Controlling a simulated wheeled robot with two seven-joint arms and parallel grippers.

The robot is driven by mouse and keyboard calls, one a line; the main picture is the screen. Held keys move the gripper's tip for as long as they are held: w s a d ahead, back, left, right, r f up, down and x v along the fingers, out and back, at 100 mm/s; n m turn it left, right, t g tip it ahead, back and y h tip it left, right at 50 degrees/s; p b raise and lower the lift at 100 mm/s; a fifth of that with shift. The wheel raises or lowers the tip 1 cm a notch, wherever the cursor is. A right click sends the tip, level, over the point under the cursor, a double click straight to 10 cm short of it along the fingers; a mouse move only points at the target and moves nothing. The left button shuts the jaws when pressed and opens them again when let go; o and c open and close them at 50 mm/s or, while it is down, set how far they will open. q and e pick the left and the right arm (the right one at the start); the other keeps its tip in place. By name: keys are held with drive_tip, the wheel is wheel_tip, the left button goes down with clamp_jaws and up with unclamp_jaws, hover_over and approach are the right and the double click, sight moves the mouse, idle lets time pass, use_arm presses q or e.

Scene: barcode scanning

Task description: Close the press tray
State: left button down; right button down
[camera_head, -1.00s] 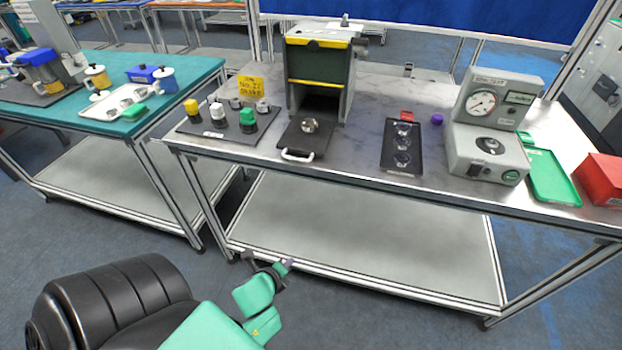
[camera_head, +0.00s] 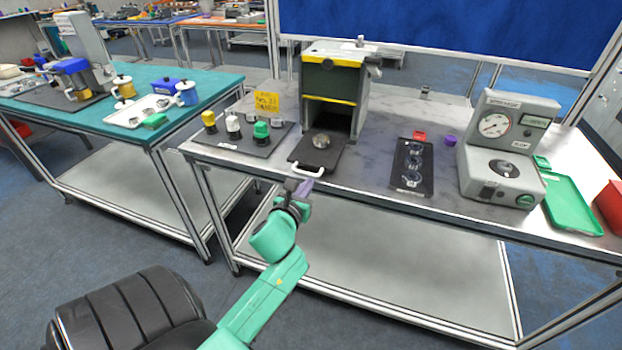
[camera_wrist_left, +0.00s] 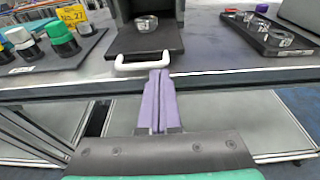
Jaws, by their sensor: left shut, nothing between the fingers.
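The press (camera_head: 334,85) is a dark box with yellow edges on the grey table, open at the front. Its black tray (camera_head: 306,153) is pulled out and carries a small round metal piece (camera_head: 321,141). A white handle (camera_head: 308,171) is on the tray's front edge; the tray (camera_wrist_left: 175,40) and handle (camera_wrist_left: 142,62) also show in the left wrist view. My left gripper (camera_head: 298,188) has purple fingers, shut and empty. Its fingertips (camera_wrist_left: 158,76) appear just in front of the handle near the table edge; I cannot tell whether they touch. My right gripper is not in view.
Left of the tray is a dark mat (camera_head: 260,145) with several capped bottles. To the right are a black holder with glass pieces (camera_head: 412,165), a grey gauge device (camera_head: 508,150) and a green tray (camera_head: 573,205). A teal table (camera_head: 85,115) stands at left.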

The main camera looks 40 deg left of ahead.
use_arm(q)
drive_tip(key=x, duration=0.3)
drive_tip(key=shift+s, duration=0.1)
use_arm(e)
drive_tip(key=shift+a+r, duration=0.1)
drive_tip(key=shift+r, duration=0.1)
